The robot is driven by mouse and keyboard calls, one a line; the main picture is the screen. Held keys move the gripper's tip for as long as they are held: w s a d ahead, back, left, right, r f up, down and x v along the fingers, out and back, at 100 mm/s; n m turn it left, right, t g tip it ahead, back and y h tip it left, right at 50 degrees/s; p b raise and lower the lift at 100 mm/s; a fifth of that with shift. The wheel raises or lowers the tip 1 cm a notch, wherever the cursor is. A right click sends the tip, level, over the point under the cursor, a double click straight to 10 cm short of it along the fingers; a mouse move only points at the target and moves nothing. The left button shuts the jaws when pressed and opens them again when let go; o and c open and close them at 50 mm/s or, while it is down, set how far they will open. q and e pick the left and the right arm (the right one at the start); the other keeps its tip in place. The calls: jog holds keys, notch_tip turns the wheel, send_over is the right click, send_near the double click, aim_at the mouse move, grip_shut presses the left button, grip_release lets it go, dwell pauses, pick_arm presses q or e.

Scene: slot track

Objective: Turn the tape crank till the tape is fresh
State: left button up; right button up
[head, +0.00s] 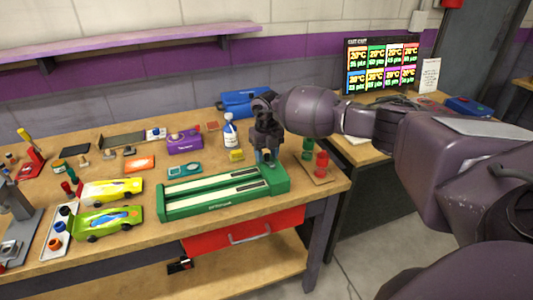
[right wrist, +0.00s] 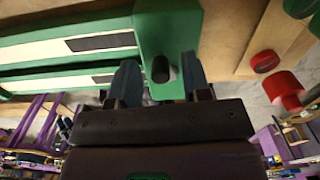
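The green tape unit (head: 222,206) lies on the bench with two long cream tape strips, each with a dark patch near its right end. It also fills the upper left of the right wrist view (right wrist: 165,25). A short dark peg, seemingly the crank handle (right wrist: 160,69), stands on its right end block. My right gripper (head: 266,158) is over that end, pointing down. In the right wrist view its two blue-grey fingers (right wrist: 160,80) are apart, one on each side of the peg, with gaps showing. My left gripper is out of view.
A yellow car (head: 108,190) and a lime car (head: 107,221) stand left of the unit. Red and green pieces (head: 321,163) stand on a small board at right. A spray bottle (head: 230,132) and purple box (head: 184,142) are behind. A red drawer (head: 243,232) is below.

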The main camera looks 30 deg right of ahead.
aim_at(266, 154)
jog(key=shift+r, duration=0.1)
notch_tip(266, 154, up, 11)
jog(key=shift+f, duration=0.2)
dwell(0.4)
dwell(0.4)
